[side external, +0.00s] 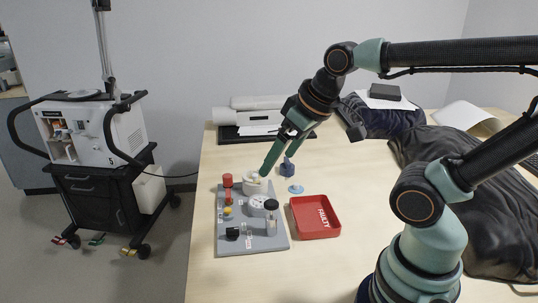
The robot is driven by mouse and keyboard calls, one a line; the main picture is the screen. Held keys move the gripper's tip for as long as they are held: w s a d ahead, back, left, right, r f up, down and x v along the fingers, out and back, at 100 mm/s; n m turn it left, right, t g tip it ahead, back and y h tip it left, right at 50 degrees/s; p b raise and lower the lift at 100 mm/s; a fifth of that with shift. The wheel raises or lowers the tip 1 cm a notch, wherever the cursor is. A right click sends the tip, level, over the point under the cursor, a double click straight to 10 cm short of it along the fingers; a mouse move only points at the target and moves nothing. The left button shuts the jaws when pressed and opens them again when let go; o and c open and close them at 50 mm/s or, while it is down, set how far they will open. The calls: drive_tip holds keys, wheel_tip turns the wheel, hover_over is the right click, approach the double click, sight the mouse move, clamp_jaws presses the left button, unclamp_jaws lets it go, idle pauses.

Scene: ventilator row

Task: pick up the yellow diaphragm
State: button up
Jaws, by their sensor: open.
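A small yellow piece, which looks like the yellow diaphragm (227,211), lies on the left part of the grey board (262,243). It is too small to make out in detail. My gripper (277,166) is open, with its fingers pointing down and to the left. It is above and right of the yellow piece in the picture, near a white cup-like part (255,185) at the back of the board. The fingers look empty. I cannot tell whether a fingertip touches the white part.
The board also holds a red cylinder (227,181), a black cylinder (232,233) and a black-topped bottle (271,217). A red tray (315,217) marked FAULTY stands right of it. A blue part (287,167) stands behind. The front table is clear.

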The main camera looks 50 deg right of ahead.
drive_tip(key=c, duration=0.9)
drive_tip(key=shift+c, duration=0.2)
drive_tip(key=shift+w, duration=0.1)
drive_tip(key=m+g, duration=0.6)
drive_tip(key=m, duration=1.2)
hover_over(255, 174)
wheel_tip(255, 174, down, 8)
wheel_tip(255, 174, down, 12)
drive_tip(key=shift+a+r, duration=0.1)
drive_tip(key=shift+r, duration=0.15)
